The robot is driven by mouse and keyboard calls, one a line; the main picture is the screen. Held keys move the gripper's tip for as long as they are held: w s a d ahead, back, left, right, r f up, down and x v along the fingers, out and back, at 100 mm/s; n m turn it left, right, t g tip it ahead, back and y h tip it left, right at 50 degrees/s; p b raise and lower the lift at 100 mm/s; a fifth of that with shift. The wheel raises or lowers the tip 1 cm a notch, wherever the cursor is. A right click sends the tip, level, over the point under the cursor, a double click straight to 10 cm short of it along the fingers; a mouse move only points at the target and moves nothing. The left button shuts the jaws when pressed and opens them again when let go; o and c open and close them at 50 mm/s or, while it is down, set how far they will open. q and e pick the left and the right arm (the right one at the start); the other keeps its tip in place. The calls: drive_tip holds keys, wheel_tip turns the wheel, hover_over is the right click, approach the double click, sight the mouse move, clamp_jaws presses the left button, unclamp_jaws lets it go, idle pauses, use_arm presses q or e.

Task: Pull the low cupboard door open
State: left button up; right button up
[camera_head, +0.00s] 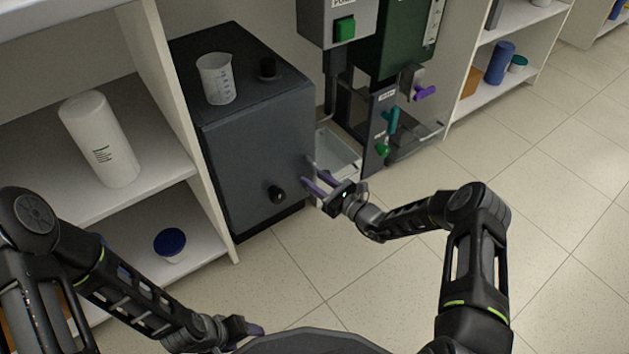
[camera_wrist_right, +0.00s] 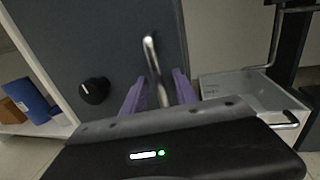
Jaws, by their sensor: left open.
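The low cupboard is a dark grey box with a flat front door (camera_head: 245,170) and a black knob (camera_head: 277,193) low on it. The door looks shut, flush with the box. A bent metal handle (camera_wrist_right: 154,65) stands on the door near its right edge. My right gripper (camera_head: 313,178) is at this handle. In the right wrist view its purple fingers (camera_wrist_right: 160,92) stand on either side of the handle, with gaps showing, so it is open around the bar. My left gripper (camera_head: 250,328) is low at the front, away from the cupboard and open, its fingers partly hidden.
A beaker (camera_head: 216,79) stands on the cupboard. White shelves on the left hold a white bottle (camera_head: 99,140) and a blue-lidded jar (camera_head: 170,245). A rig with an open tray (camera_head: 338,150) stands right of the cupboard. The floor (camera_head: 330,265) in front is free.

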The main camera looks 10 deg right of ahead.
drive_tip(key=shift+c, duration=0.4)
clamp_jaws()
idle(0.9)
